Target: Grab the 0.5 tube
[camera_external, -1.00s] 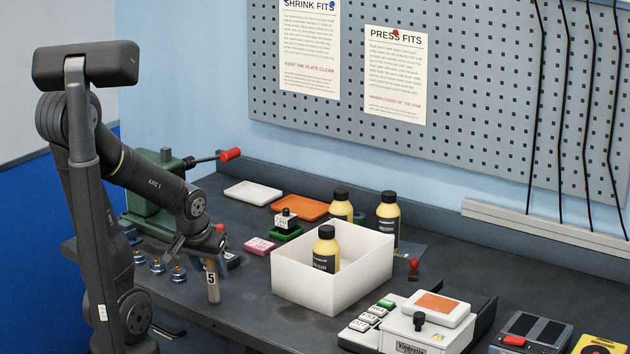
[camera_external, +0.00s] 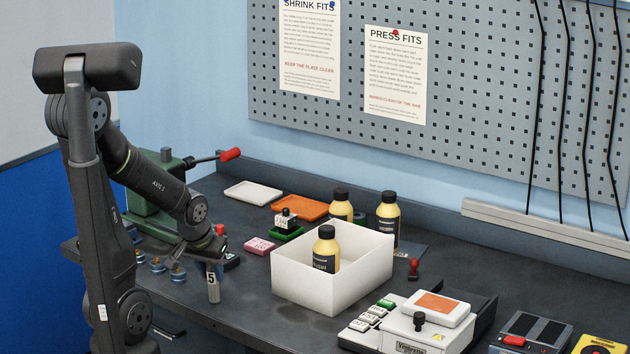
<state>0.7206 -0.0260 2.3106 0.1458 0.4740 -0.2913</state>
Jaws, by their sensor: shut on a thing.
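A small grey tube (camera_external: 213,289) with a pale label showing a dark "5" stands near upright close to the front edge of the bench, left of the white box. The rest of its label is hidden, so I cannot read the full number. My gripper (camera_external: 211,265) points down at the tube and is shut on its upper part. The fingers are small and dark here and partly cover the tube's top. I cannot tell whether the tube's foot touches the bench.
A pink block (camera_external: 258,246) and a white open box (camera_external: 305,284) with a yellow bottle (camera_external: 326,246) are to the right. A green vise (camera_external: 155,206) is behind. The dark bench (camera_external: 245,311) is clear in front.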

